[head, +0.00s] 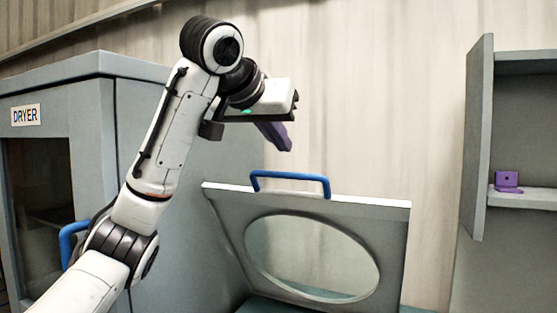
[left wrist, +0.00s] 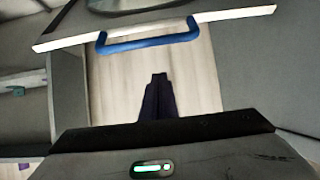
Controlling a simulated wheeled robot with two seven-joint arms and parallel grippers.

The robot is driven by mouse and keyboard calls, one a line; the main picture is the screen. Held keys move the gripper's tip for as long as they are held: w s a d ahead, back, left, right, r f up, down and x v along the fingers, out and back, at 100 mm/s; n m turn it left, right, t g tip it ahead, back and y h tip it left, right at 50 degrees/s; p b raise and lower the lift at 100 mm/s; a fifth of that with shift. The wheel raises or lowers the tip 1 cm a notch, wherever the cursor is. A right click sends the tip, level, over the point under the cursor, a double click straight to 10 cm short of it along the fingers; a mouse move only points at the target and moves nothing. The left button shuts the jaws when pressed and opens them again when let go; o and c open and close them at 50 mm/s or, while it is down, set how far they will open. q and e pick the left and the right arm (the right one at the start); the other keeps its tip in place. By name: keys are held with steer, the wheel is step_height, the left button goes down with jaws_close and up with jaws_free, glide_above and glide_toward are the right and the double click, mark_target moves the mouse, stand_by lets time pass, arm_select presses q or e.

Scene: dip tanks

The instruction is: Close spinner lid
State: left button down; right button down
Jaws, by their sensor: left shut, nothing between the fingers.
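The spinner lid (head: 391,240) stands raised and tilted back in the head view. It is a grey panel with a large oval window and a white top edge. A blue handle (head: 290,177) is fixed to that edge. My left gripper (head: 284,143) is above and slightly behind the handle, shut and empty, its dark purple fingers apart from the lid. In the left wrist view the closed fingers (left wrist: 158,95) point toward the blue handle (left wrist: 148,42), with a gap between them. My right gripper is in neither view.
A grey dryer cabinet (head: 95,75) with a blue handle (head: 68,240) stands at the left, beside my left arm. At the right is an open grey cabinet (head: 478,140) whose shelf (head: 525,199) bears a purple bracket (head: 508,183). A pale panelled wall is behind.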

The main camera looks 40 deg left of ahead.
arm_select(q)
steer(key=shift+x, duration=1.05)
steer(key=shift+s+d+f, duration=0.1)
steer(key=shift+s+f, duration=0.85)
steer(key=shift+s, duration=0.05)
steer(key=shift+s+d+f, duration=0.15)
steer(key=shift+s+f, duration=0.2)
steer(key=shift+f, duration=0.05)
